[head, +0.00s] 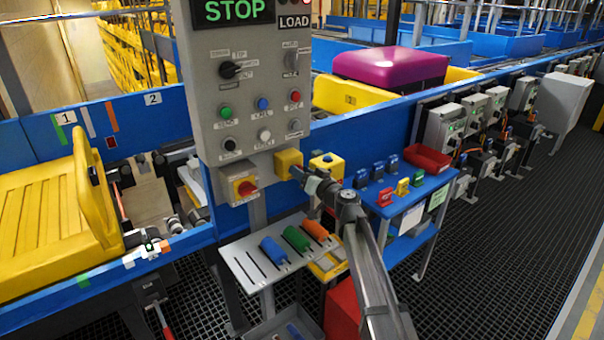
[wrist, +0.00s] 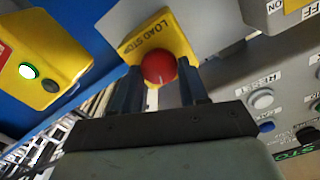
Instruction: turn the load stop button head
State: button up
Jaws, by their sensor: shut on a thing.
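The load stop button is a round red head (wrist: 159,68) on a yellow box labelled LOAD STOP (wrist: 150,38) in the wrist view. My gripper (wrist: 161,75) is shut on the red head, one dark finger on each side of it. A pale mark shows on the head's face. In the head view the yellow box (head: 287,160) sits at the lower right of the grey control panel (head: 228,115). My gripper (head: 298,173) reaches its front there and hides the red head.
A second yellow box (head: 327,163) stands just right of the button, with a lit green button (wrist: 28,71). Below are a tool shelf (head: 240,250) and a blue cart (head: 432,182).

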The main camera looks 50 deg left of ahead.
jog(key=shift+m, duration=1.2)
jog(key=o, duration=1)
jog(key=shift+o, duration=0.2)
jog(key=shift+d, duration=0.1)
jog(key=d, duration=1.3)
jog(key=shift+d, duration=0.35)
jog(key=shift+m, duration=0.3)
